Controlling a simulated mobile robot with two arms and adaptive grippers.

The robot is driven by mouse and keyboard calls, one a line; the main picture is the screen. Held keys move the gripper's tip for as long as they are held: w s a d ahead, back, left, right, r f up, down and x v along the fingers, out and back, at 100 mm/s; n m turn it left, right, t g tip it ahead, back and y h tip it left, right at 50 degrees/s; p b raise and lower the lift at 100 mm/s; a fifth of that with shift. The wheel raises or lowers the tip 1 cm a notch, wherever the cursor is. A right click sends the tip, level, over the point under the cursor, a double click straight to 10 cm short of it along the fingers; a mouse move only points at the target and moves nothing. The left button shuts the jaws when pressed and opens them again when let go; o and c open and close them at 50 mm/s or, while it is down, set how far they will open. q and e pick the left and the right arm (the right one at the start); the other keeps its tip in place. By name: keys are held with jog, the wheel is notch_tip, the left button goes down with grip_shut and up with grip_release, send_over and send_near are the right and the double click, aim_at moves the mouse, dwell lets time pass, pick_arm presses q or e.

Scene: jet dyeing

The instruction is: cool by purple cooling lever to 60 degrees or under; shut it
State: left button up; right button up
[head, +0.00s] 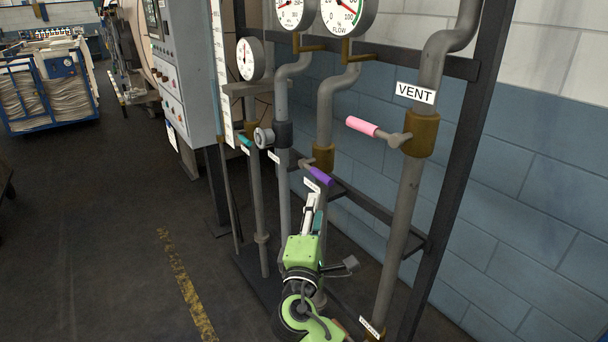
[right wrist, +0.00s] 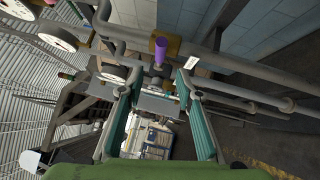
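The purple cooling lever (head: 320,176) sits on a brass valve body on a grey vertical pipe, its handle pointing right and slightly down. My right gripper (head: 314,206) is just below the lever in the head view. In the right wrist view its two teal-padded fingers (right wrist: 158,84) are spread apart with nothing between them; the lever appears ahead, apart from them. My left gripper is not in view.
A pink lever (head: 362,126) sits by the VENT sign (head: 416,93) on the right pipe. A teal lever (head: 245,141) is on the left pipe. Gauges, including a FLOW gauge (head: 347,14), hang above. A dark frame post (head: 462,150) stands right; floor at left is open.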

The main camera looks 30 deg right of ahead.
aim_at(322, 181)
jog(key=p+x, duration=0.2)
jog(key=x, duration=1)
jog(key=shift+s+d, duration=0.1)
jog(key=shift+d, duration=0.1)
jog(key=shift+w+d, duration=0.35)
jog(key=shift+w, duration=0.15)
grip_shut()
